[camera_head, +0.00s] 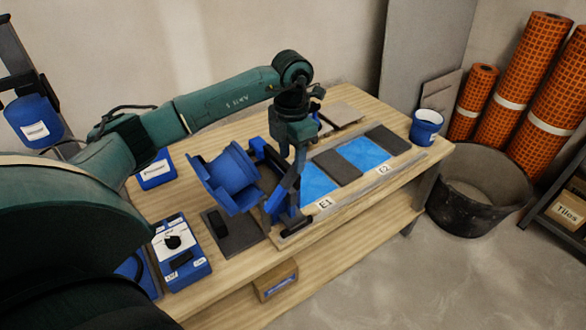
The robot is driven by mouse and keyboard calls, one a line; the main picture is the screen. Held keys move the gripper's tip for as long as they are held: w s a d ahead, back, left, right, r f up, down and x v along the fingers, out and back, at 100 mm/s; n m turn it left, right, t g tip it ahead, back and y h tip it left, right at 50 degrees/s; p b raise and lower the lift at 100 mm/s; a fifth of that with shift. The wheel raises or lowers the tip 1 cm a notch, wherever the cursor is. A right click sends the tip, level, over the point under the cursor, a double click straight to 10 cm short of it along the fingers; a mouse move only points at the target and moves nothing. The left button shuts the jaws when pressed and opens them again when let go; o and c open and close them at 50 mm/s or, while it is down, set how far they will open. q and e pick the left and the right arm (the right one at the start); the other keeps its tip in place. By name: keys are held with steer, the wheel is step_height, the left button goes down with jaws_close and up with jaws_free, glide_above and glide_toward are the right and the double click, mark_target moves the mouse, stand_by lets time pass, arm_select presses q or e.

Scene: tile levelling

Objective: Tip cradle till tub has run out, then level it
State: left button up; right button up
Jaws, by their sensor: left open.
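A blue tub (233,170) sits in a blue cradle (215,190) on the wooden bench, left of my gripper. The tub and cradle look tilted, with the broad side toward the lower left. The tub's inside is hidden, so I cannot tell whether anything is in it or running out. My left gripper (292,188) points down at the cradle's right side, beside its dark and blue frame. It is open; whether it touches the frame is unclear. My right gripper is not in view.
Blue panels labelled E1 (316,183) and E2 (364,153) lie between grey tiles on the bench (352,210). A blue control box (181,254) stands front left, a blue bucket (426,124) at the far right corner. A black tub (478,205) and orange rolls (510,75) stand right.

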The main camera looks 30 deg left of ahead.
mark_target(292, 169)
arm_select(q)
step_height(292, 169, down, 5)
steer(key=shift+r, duration=0.1)
stand_by(0.3)
jaws_close()
stand_by(0.5)
